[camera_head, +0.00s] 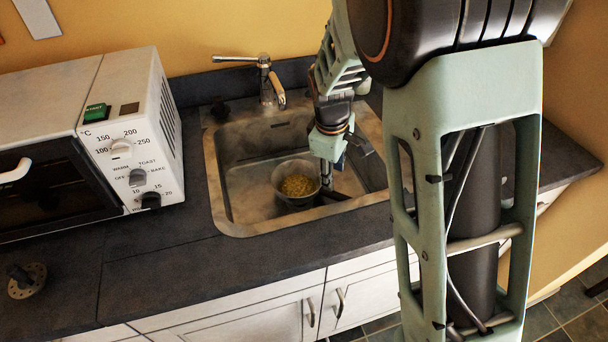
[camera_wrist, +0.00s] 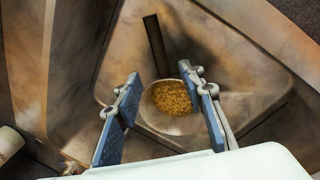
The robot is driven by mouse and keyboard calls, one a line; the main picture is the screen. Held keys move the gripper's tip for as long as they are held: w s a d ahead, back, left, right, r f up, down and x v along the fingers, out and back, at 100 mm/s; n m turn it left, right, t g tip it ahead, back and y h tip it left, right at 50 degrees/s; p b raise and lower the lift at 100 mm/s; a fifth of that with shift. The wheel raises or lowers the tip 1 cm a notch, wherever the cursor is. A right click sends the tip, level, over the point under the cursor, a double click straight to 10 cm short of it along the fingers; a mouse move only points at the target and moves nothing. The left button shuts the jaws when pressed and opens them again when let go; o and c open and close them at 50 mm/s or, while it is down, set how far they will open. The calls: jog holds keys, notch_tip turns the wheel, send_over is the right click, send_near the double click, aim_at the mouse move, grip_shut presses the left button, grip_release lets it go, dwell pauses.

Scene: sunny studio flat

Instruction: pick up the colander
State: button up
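The colander (camera_head: 291,167) is a round, pale bowl with yellow-brown bits (camera_head: 299,186) in it. It sits on the floor of the sink (camera_head: 238,190), and its dark handle (camera_head: 340,199) points right. In the wrist view the colander (camera_wrist: 165,125) lies beyond and between my fingers, with its handle (camera_wrist: 155,42) running away up the picture. My gripper (camera_head: 329,172) is over the sink, just right of the bowl and near the handle. In the wrist view my gripper (camera_wrist: 162,80) has its two blue pads well apart, with nothing held between them.
A metal tap (camera_head: 265,80) stands at the sink's back edge. A white toaster oven (camera_head: 140,140) is on the counter at left. The counter (camera_head: 170,245) before the sink is clear.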

aim_at(331, 193)
jog(key=x, duration=0.5)
jog(key=shift+s+a+f, duration=0.1)
jog(key=shift+f, duration=0.15)
jog(key=shift+w+a+x, duration=0.15)
jog(key=shift+x, duration=1.35)
jog(key=shift+w+a+x, duration=0.1)
jog(key=shift+w+x, duration=0.05)
jog(key=shift+x, duration=1.35)
jog(key=shift+c, duration=0.4)
grip_shut()
jog(key=shift+r, duration=0.1)
